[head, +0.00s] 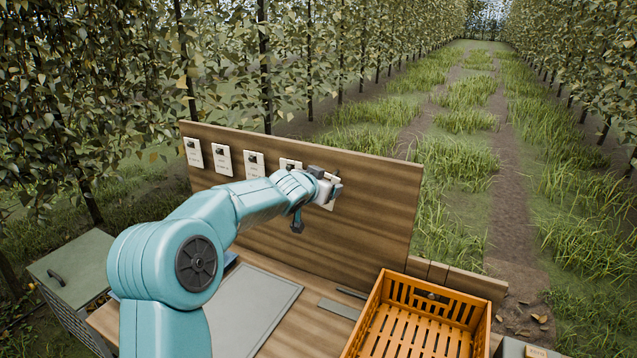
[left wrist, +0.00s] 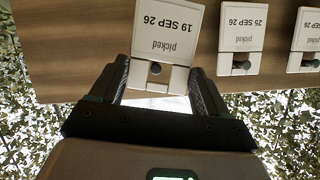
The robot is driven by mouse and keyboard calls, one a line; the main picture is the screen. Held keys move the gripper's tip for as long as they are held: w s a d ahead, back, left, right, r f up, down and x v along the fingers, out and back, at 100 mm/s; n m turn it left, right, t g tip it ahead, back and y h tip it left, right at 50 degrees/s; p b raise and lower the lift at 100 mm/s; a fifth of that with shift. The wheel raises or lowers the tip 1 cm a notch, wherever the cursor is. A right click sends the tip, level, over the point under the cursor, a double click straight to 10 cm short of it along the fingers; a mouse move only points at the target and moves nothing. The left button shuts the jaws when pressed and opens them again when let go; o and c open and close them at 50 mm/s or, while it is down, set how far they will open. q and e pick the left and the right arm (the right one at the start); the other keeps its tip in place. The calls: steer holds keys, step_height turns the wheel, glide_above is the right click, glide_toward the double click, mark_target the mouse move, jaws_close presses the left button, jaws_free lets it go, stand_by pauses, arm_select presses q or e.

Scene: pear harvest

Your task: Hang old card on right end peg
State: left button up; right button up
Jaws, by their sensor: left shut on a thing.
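The old card (left wrist: 168,25), printed "picked 19 SEP 26", shows upside down in the left wrist view, slightly tilted. My left gripper (left wrist: 158,80) is shut on its holed end. A dark round spot shows in the card's hole; I cannot tell whether the peg passes through it. In the head view my left gripper (head: 328,185) is at the upright wooden board (head: 375,200), right of the row of cards. It hides most of the held card (head: 330,205) and any peg behind it. My right gripper is not in view.
Several white cards hang left of my gripper, including one (head: 222,159); a "25 SEP 26" card (left wrist: 243,25) hangs on a dark peg beside the held card. An orange crate (head: 368,328) stands at the bench's right. A grey mat (head: 250,305) lies below the board.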

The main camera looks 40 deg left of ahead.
arm_select(q)
steer(key=w+p, duration=0.1)
steer(key=w+a+p, duration=0.1)
steer(key=w, duration=0.1)
steer(key=shift+w+f, duration=0.1)
steer(key=shift+w, duration=0.15)
steer(key=shift+w+a+f, duration=0.1)
steer(key=shift+w, duration=0.05)
stand_by(0.5)
steer(key=o, duration=1)
